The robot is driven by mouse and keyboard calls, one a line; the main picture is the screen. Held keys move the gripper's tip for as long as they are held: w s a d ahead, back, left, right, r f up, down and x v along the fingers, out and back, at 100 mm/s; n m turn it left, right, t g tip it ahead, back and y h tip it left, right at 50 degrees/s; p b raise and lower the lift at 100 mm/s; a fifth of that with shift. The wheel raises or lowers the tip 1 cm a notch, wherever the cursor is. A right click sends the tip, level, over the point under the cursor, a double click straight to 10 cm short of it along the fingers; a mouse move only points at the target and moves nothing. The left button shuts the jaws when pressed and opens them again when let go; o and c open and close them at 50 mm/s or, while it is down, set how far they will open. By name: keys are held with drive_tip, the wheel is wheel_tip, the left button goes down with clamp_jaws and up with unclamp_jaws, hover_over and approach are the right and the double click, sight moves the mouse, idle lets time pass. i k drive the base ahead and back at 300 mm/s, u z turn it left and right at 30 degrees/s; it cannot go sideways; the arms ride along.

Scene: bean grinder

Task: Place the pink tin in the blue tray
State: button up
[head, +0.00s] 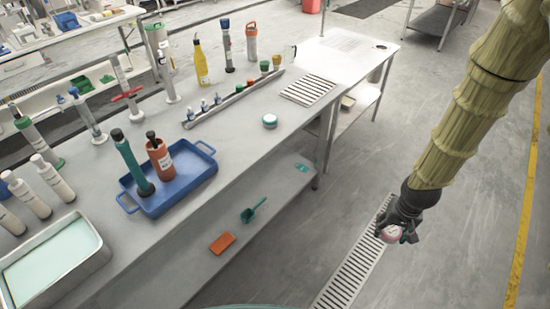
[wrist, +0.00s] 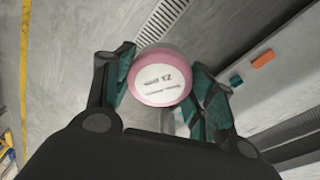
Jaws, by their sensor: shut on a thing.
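The pink tin (wrist: 160,76) is round with a white label and sits between the fingers of my gripper (wrist: 165,85) in the wrist view. My gripper (head: 398,226) is shut on it. In the head view the tin (head: 391,233) hangs over the floor, to the right of the workbench and apart from it. The blue tray (head: 205,150) is on the bench at the left, with handles at its ends. A teal bottle (head: 132,162) and an orange bottle (head: 160,157) stand in it. The right part of the tray looks bare.
A small round tin with a teal side (head: 269,121) stands on the bench right of the tray. A metal basin (head: 95,243) is at the near left. Bottles and a rail (head: 232,99) line the back. A lower shelf (head: 275,185) holds an orange block (head: 222,243) and a green scoop (head: 253,210).

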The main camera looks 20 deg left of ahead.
sight(191, 166)
drive_tip(key=z, duration=1.25)
drive_tip(key=i, duration=1.55)
drive_tip(key=u, duration=3.25)
